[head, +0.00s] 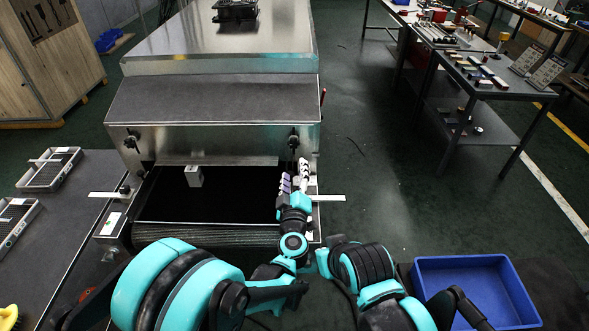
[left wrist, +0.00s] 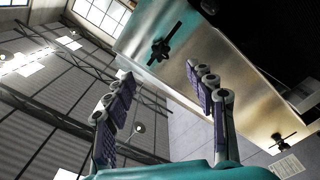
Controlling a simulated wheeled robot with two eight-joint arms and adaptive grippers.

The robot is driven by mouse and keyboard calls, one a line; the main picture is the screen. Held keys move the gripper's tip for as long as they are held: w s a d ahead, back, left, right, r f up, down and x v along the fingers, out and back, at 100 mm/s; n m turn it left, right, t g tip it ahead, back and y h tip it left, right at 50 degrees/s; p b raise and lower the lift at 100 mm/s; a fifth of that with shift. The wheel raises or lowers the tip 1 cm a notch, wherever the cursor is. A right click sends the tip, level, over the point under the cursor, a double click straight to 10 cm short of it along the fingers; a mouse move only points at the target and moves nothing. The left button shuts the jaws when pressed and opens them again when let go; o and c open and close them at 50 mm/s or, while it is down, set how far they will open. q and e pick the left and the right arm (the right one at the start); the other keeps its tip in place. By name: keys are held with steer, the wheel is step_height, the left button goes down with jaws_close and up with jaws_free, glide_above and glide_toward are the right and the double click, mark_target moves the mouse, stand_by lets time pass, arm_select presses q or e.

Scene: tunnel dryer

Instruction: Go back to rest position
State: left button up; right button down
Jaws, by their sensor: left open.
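My left gripper (head: 294,172) shows in the head view above the right side of the dryer's dark belt (head: 225,205), in front of the dryer opening. In the left wrist view its two fingers (left wrist: 165,98) are spread apart with nothing between them. That view looks up past the fingers at the metal dryer hood and the ceiling. My right arm shows at the lower right of the head view, but I do not see its gripper.
The tunnel dryer (head: 215,100) stands ahead. A small light grey block (head: 194,177) is at its opening. A side table (head: 75,210) with trays is at left. A blue bin (head: 470,262) is at lower right, workbenches (head: 480,85) at upper right. Floor between them is clear.

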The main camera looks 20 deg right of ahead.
stand_by(0.3)
arm_select(q)
steer(key=s+a+r+m+g+h, duration=0.25)
steer(key=a+r+m, duration=0.35)
steer(key=a+r, duration=0.35)
steer(key=s+a+f+g+y, duration=0.2)
steer(key=s+a+f, duration=0.2)
steer(key=s+a, duration=0.3)
steer(key=s+a+f+g+y, duration=0.3)
steer(key=s+a, duration=0.4)
steer(key=a, duration=0.3)
steer(key=s+a+f+g+y, duration=0.2)
steer(key=s+a+f, duration=0.3)
steer(key=s+a, duration=0.3)
steer(key=shift+a+f+m+g, duration=0.25)
steer(key=shift+a+m+g, duration=0.05)
steer(key=shift+a+g, duration=0.15)
